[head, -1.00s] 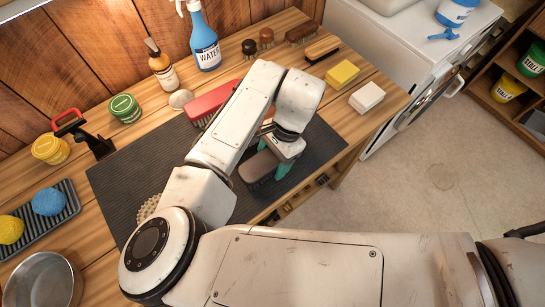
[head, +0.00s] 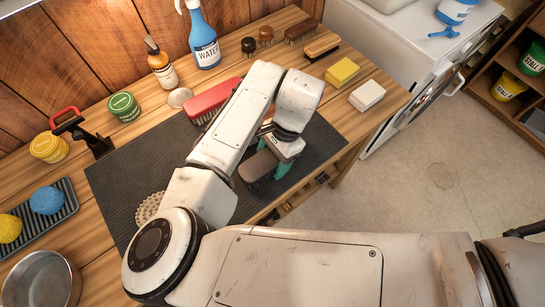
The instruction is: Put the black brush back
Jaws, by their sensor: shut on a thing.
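My gripper (head: 270,160), with teal fingertips, is in the middle of the head view, partly hidden by my own arm. It is shut on a dark, nearly black brush (head: 256,168) with paler bristles along its lower side. The brush is at the right front part of the dark ribbed mat (head: 125,187). I cannot tell whether its bristles touch the mat. Several other brushes stand in a row at the back right: a small black one (head: 248,46), a small brown one (head: 266,36), a dark brown one (head: 301,30) and a tan wooden one (head: 321,46).
A red brush (head: 208,99) lies at the mat's back edge, behind my arm. A yellow sponge (head: 342,71) and a white block (head: 367,95) lie to the right. A spray bottle (head: 205,40) and amber bottle (head: 160,63) stand by the wall. A metal bowl (head: 46,280) is front left.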

